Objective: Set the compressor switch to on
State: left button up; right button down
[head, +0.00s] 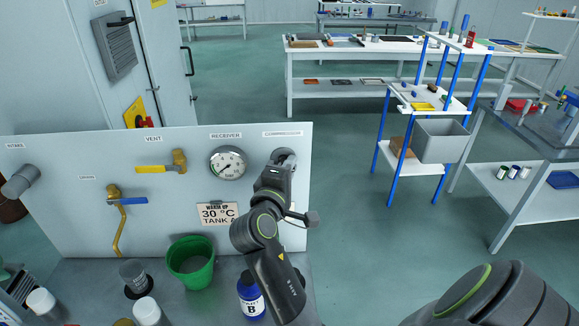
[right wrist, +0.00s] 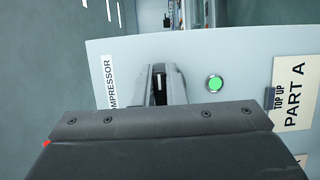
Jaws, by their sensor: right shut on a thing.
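In the right wrist view, my right gripper (right wrist: 163,84) is shut on the switch, whose dark part with a white mark (right wrist: 157,83) shows between the fingers. I cannot tell the switch's setting. A green lamp (right wrist: 215,83) beside the gripper looks lit. My left gripper is not in view.
The panel (head: 75,215) also bears a gauge (head: 228,163), a yellow-handled valve (head: 160,168), a blue-handled valve (head: 127,201) and a TANK A sign (head: 217,214). A green bucket (head: 190,262) and a blue bottle (head: 250,296) stand before it. Open floor lies right of the panel.

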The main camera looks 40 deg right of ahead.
dwell(0.4)
jog(key=c, duration=1.5)
grip_release()
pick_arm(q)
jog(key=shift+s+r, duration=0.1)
